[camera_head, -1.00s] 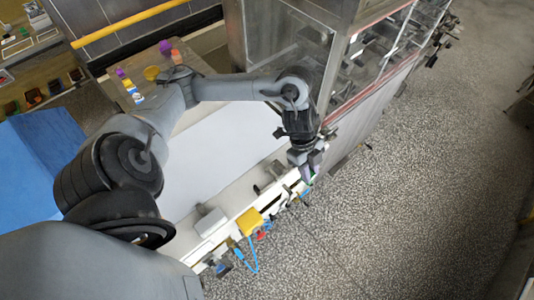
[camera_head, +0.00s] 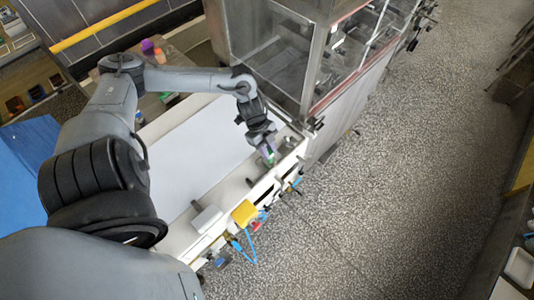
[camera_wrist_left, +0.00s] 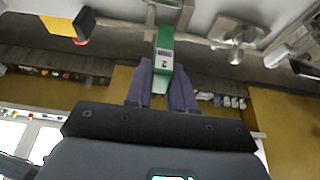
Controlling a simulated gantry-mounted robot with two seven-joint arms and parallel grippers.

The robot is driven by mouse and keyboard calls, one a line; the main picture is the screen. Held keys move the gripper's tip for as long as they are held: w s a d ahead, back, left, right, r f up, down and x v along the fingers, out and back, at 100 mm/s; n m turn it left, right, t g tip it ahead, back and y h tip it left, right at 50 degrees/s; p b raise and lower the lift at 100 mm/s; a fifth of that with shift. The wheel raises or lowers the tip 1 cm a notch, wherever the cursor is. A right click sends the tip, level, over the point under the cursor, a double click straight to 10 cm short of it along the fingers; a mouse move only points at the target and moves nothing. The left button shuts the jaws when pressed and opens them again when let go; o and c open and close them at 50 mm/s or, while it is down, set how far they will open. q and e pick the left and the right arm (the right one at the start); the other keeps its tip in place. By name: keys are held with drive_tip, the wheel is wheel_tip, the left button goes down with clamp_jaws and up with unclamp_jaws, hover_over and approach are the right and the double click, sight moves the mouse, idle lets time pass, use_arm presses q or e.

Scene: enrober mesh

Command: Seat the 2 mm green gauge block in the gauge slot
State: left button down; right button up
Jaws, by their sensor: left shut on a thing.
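My left gripper (camera_head: 267,152) is over the front rail at the right end of the white table. In the left wrist view its two purple-grey fingers (camera_wrist_left: 164,88) are shut on the green gauge block (camera_wrist_left: 164,55), which carries a small label with a "2". The block sticks out beyond the fingertips; a bit of its green (camera_head: 270,158) shows in the head view. A pale metal bracket (camera_wrist_left: 172,12) is at the block's far end. I cannot tell whether they touch or whether this is the gauge slot. My right gripper is in neither view.
A metal knob-like fitting (camera_wrist_left: 238,38) is right of the block in the wrist view. A yellow item (camera_head: 244,212) and a blue one (camera_head: 250,246) hang along the front rail. A glass-sided steel machine (camera_head: 290,55) stands behind. The white belt (camera_head: 190,155) is clear.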

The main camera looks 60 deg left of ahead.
use_arm(q)
drive_tip(key=shift+s+a+f, duration=0.1)
drive_tip(key=shift+a+f, duration=0.15)
drive_tip(key=shift+a, duration=0.05)
wheel_tip(320, 180, down, 4)
drive_tip(key=shift+r, duration=0.2)
drive_tip(key=shift+f, duration=0.1)
drive_tip(key=shift+f, duration=0.15)
drive_tip(key=c, duration=1)
unclamp_jaws()
drive_tip(key=shift+o, duration=0.2)
